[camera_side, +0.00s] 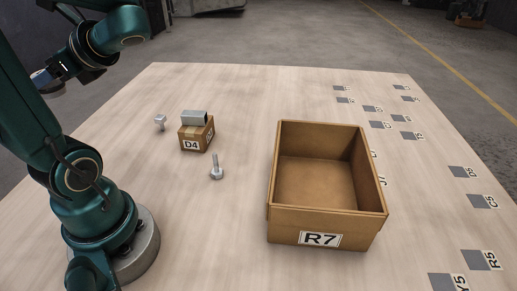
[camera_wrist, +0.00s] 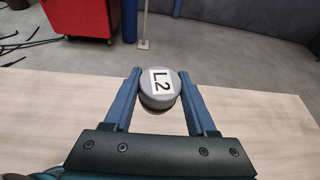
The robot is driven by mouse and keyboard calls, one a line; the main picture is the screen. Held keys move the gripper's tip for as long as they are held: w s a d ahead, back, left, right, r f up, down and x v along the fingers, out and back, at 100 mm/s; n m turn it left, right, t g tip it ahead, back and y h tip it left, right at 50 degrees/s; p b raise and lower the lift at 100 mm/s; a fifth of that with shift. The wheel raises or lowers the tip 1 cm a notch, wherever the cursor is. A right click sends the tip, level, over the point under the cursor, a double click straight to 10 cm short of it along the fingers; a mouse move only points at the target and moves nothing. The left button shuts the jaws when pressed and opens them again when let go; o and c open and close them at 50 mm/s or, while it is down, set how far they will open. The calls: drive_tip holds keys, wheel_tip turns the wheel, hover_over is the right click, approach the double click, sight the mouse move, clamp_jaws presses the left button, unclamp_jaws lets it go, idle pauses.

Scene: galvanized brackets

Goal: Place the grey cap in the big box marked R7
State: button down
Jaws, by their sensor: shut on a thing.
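The grey cap (camera_wrist: 158,92) is round and carries a white L2 label in the wrist view. My gripper (camera_wrist: 160,76) is shut on it, one blue finger on each side. In the side view my gripper (camera_side: 45,78) is raised at the far left, well away from the box, and the cap there is small and partly hidden. The big box (camera_side: 318,222) is brown, open at the top, and marked R7 on its front wall. It stands right of the middle of the table, and its visible inside is empty.
A small box (camera_side: 196,138) marked D4 bears a grey metal piece (camera_side: 194,117). A bolt (camera_side: 216,170) stands head-down between the boxes, and another small metal part (camera_side: 160,121) is farther back. Several labelled grey squares (camera_side: 482,201) lie at the right. Table between is mostly clear.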

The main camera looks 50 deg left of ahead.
drive_tip(key=shift+w+d+r, duration=0.1)
drive_tip(key=shift+d+r, duration=0.1)
drive_tip(key=shift+r, duration=0.6)
drive_tip(key=shift+w+d+f+n+g+h, duration=0.1)
drive_tip(key=shift+d+f+n+g+h, duration=0.35)
drive_tip(key=shift+f, duration=0.2)
drive_tip(key=w+d+f+n+h, duration=0.4)
drive_tip(key=w+d+n+h, duration=0.2)
drive_tip(key=d+n+h, duration=0.25)
drive_tip(key=w+d+f+n+h, duration=0.45)
drive_tip(key=d+n+h, duration=0.25)
drive_tip(key=n+h, duration=0.2)
drive_tip(key=w+a+r+n+t+h, duration=0.1)
drive_tip(key=w+r+n+t+h, duration=0.1)
drive_tip(key=w+r+n+t, duration=0.5)
drive_tip(key=w+r+n+t+h, duration=0.1)
drive_tip(key=w+r+n+t, duration=0.2)
drive_tip(key=w+n+t, duration=0.8)
drive_tip(key=w+d+f+m, duration=0.1)
drive_tip(key=w+d+f, duration=0.1)
drive_tip(key=d+f, duration=0.3)
drive_tip(key=w+d+f+m, duration=0.1)
drive_tip(key=w+d+f, duration=0.1)
drive_tip(key=d+f, duration=0.4)
drive_tip(key=shift+w+f+g, duration=0.4)
drive_tip(key=shift+f+g, duration=0.05)
drive_tip(key=shift+f, duration=1.85)
